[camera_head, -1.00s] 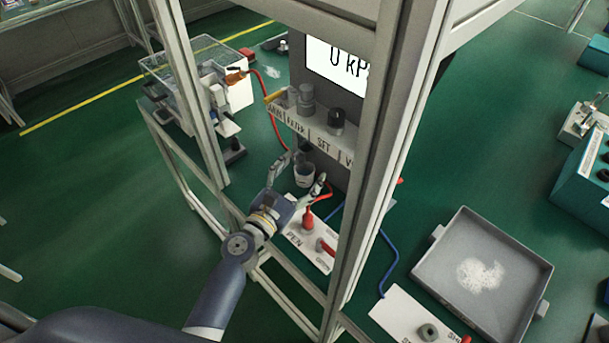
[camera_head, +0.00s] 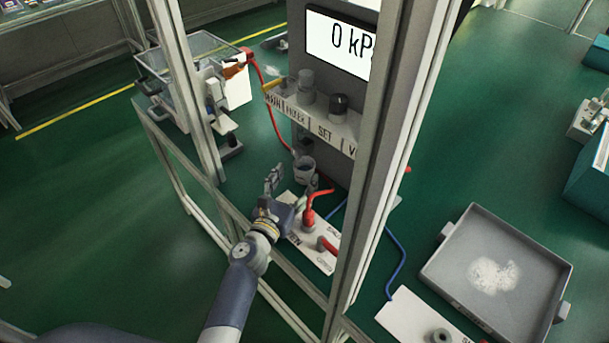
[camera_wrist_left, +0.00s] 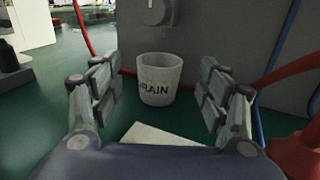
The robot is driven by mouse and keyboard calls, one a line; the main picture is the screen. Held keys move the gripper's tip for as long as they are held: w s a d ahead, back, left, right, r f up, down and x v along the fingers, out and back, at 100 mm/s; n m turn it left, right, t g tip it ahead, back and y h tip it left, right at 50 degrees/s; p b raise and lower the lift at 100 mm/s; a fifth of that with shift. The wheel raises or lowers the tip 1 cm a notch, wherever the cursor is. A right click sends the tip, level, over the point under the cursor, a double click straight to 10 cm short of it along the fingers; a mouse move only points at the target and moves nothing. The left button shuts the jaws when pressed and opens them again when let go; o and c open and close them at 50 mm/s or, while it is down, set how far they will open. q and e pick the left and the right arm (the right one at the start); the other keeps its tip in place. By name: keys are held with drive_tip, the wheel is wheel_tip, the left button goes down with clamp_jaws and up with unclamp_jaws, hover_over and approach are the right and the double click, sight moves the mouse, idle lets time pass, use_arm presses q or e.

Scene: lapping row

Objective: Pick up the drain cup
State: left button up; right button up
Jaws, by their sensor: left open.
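The drain cup (camera_head: 304,169) is a small grey-white cup standing upright at the foot of the grey gauge column, inside the frame. In the left wrist view the cup (camera_wrist_left: 160,80) shows its open top and dark lettering, partly readable as "RAIN". My left gripper (camera_head: 294,187) is open and empty, just in front of the cup on the near side. In the wrist view its two fingers stand left and right of the cup, with gaps on both sides, and the cup lies beyond them. My right gripper is not in view.
A white plate with red fittings (camera_head: 312,251) lies beside the gripper, with a red hose rising from it. A frame post (camera_head: 378,160) stands close on the right. A grey tray (camera_head: 455,262) is at right.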

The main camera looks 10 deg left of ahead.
sight(300, 171)
use_arm(q)
drive_tip(key=shift+w+d, duration=0.2)
drive_tip(key=shift+w, duration=0.85)
drive_tip(key=shift+w+d, duration=0.15)
drive_tip(key=shift+w, duration=0.85)
drive_tip(key=shift+w+d, duration=0.2)
drive_tip(key=shift+w, duration=0.85)
drive_tip(key=shift+c, duration=0.3)
drive_tip(key=c, duration=1)
